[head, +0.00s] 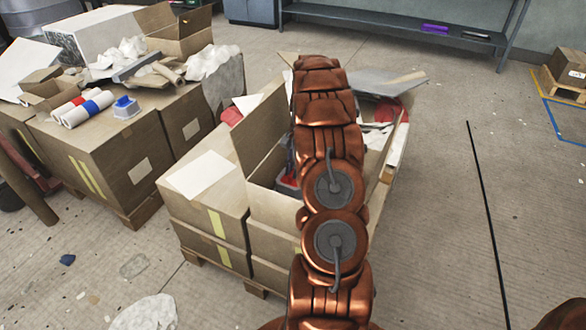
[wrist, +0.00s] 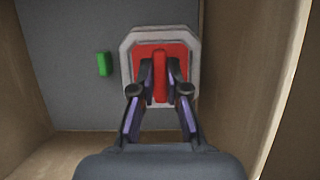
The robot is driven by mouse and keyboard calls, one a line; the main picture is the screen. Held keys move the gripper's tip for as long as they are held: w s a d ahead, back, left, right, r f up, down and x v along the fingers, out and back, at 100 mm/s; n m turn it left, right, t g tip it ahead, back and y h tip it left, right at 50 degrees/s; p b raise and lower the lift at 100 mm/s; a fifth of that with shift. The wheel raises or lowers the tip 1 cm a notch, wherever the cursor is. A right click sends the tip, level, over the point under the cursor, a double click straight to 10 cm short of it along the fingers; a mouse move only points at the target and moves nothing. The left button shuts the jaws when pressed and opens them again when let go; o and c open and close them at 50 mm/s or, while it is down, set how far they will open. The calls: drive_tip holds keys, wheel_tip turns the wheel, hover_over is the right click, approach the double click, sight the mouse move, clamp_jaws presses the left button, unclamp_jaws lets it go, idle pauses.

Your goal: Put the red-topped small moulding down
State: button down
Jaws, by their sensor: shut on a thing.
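The red-topped small moulding (wrist: 160,62) has a pale grey eight-sided rim and a raised red ridge in its middle. My gripper (wrist: 160,88) is shut on that ridge. Both are inside an open cardboard box (wrist: 283,75), above or on its grey bottom; I cannot tell whether the moulding touches it. In the head view the red-topped moulding (head: 287,181) shows only partly inside the open box (head: 277,208), beside my copper-coloured arm, which hides most of the gripper.
A small green block (wrist: 103,64) is left of the moulding in the box. A blue-topped small moulding (head: 126,108) sits on cartons (head: 120,160) at left, with red and blue rolls. A grey sheet (head: 375,82) lies behind my arm.

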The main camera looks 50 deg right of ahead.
drive_tip(key=c, duration=1.2)
unclamp_jaws()
drive_tip(key=shift+p+v, duration=0.9)
drive_tip(key=shift+v, duration=5.2)
